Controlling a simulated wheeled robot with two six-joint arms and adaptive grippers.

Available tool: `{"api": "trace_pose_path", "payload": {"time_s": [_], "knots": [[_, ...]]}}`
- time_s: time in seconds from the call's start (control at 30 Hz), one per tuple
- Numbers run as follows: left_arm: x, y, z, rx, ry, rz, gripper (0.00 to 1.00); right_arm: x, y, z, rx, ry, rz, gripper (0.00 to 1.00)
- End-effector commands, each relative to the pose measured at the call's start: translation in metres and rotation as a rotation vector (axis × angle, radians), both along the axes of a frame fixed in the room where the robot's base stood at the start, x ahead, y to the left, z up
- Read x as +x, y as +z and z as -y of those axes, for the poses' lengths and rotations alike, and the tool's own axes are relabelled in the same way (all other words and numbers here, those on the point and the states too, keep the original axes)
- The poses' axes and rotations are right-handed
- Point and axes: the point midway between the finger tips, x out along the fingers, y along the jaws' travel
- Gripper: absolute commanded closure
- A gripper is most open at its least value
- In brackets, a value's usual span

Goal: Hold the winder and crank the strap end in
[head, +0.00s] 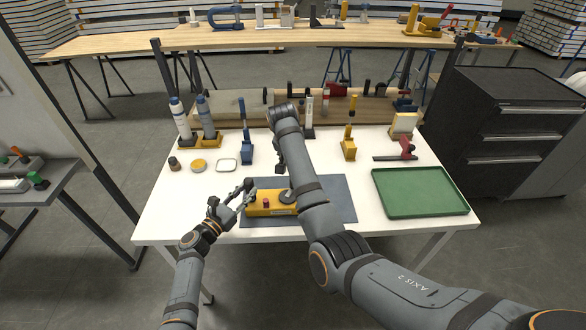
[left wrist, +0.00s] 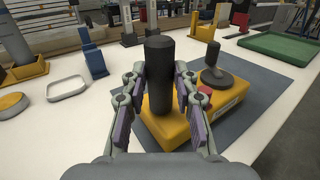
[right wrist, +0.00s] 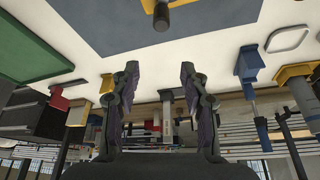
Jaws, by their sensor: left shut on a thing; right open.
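The yellow winder (head: 262,209) lies on a dark grey mat (head: 342,200). In the left wrist view the winder (left wrist: 172,128) has an upright black grip (left wrist: 160,62) at its near end. A dark crank disc with a black knob (left wrist: 214,54) and a red part (left wrist: 205,89) are on top. My left gripper (head: 246,191) has its fingers on both sides of the black grip and is shut on it. My right gripper (right wrist: 159,72) is open and empty, apart from the winder. My right arm covers part of the winder in the head view. I cannot make out the strap end.
A green tray (head: 418,214) is at the table's right. A white dish (head: 227,165), a yellow dish (head: 198,165), blue (head: 247,152) and yellow (head: 348,150) stands and bottles (head: 181,122) are behind the mat. The white table (head: 170,205) is clear at front left.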

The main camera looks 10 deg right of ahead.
Motion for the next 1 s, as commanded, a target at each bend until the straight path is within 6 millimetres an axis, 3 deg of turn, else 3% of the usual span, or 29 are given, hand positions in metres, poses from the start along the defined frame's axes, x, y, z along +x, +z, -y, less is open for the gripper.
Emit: {"api": "trace_pose_path", "payload": {"time_s": [0.37,0.4,0.57,0.87,1.0], "knots": [[0.000,0.000,0.000,0.000,0.000,0.000,1.00,0.000,0.002,0.000,0.000,0.000,-0.001,0.55],[0.000,0.000,0.000,0.000,0.000,0.000,0.66,0.000,0.002,0.000,0.000,0.000,-0.001,0.55],[0.000,0.000,0.000,0.000,0.000,0.000,0.45,0.000,0.002,0.000,0.000,0.000,-0.001,0.55],[-0.001,0.000,-0.001,0.000,0.000,0.000,0.45,0.000,0.002,0.000,0.000,0.000,0.000,0.55],[-0.014,-0.002,-0.013,0.002,0.001,-0.001,0.45,0.000,0.002,0.000,0.000,0.000,0.000,0.55]]}}
